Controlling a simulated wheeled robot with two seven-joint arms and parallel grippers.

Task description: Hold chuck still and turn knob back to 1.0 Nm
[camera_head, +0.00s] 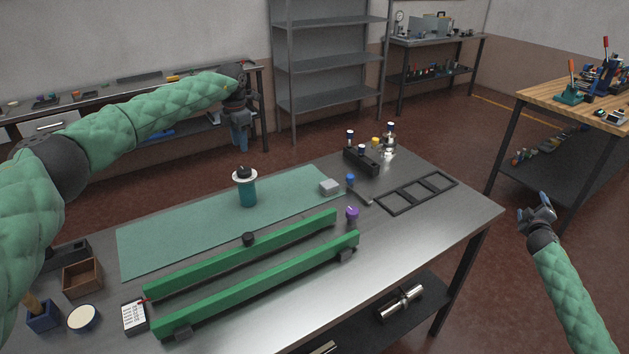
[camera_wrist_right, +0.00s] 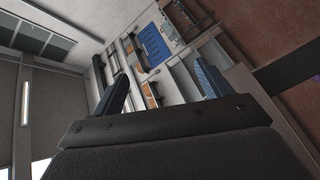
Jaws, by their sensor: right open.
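A teal upright cylinder (camera_head: 248,194) with a white ring and a black top stands on the green mat (camera_head: 200,232). I cannot tell which of its parts are the chuck and the knob, and no scale reading is legible. My left gripper (camera_head: 240,140) hangs fingers-down above and behind the cylinder, apart from it; its finger gap is too small to tell. My right gripper (camera_head: 536,213) is open and empty, off the table's right side. Its two spread fingers show in the right wrist view (camera_wrist_right: 160,90) with nothing between them.
Two green rails (camera_head: 255,283) lie along the table front, with a black knob-like piece (camera_head: 248,239) on the rear one. A grey block (camera_head: 329,187), purple-topped piece (camera_head: 352,214), black frame (camera_head: 418,193) and black holder (camera_head: 361,161) stand to the right. A wooden box (camera_head: 82,277) is at left.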

